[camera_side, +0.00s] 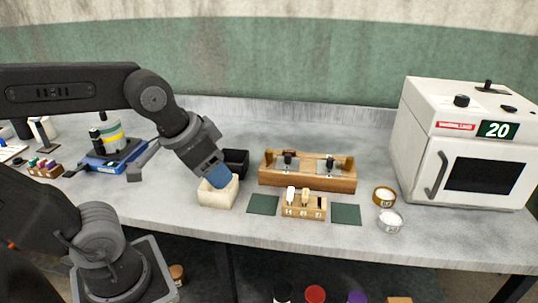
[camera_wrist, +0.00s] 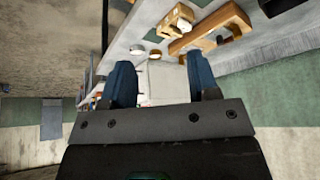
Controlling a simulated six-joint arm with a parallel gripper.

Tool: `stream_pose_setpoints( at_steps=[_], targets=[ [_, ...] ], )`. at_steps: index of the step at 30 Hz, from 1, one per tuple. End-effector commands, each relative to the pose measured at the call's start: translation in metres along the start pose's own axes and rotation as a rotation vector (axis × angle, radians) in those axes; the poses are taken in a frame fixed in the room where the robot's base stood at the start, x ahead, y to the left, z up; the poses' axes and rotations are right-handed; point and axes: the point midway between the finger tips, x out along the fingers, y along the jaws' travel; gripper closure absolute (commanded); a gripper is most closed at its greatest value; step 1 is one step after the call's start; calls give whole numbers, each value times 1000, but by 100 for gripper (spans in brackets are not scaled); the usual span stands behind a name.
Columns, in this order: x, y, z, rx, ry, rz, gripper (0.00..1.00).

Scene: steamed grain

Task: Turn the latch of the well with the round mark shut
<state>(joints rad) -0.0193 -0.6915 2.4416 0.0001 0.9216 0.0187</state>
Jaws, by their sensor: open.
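A long wooden block (camera_side: 305,184) stands near the middle of the bench. Two dark-knobbed latches, a left one (camera_side: 288,158) and a right one (camera_side: 330,162), sit on top of it. Pale plates show around them. The round mark is too small to make out, and I cannot tell how either latch is turned. The wooden block also shows at the upper right of the wrist view (camera_wrist: 212,27). My gripper (camera_side: 219,176) is left of the block, over a cream open box. In the wrist view my gripper (camera_wrist: 160,68) has its blue fingers apart with nothing between them.
The cream box (camera_side: 217,196) and a black bin (camera_side: 236,162) stand close to my gripper. A small wooden rack (camera_side: 303,208) sits in front of the block between two dark green pads. Round dishes (camera_side: 389,220) and a white oven (camera_side: 465,145) are at right.

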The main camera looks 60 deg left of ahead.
Motion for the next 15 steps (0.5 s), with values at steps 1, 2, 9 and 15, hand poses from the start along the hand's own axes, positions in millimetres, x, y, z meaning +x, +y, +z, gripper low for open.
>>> stream_pose_setpoints(
  at_steps=[1, 2, 9, 15],
  targets=[
    [0, -4, -14, -2, -19, -7, 49],
    [0, -7, -23, -1, -32, -12, 49],
    [15, -48, -112, 4, -166, -40, 49],
    [52, -98, -174, 5, -278, -41, 49]
  ],
)
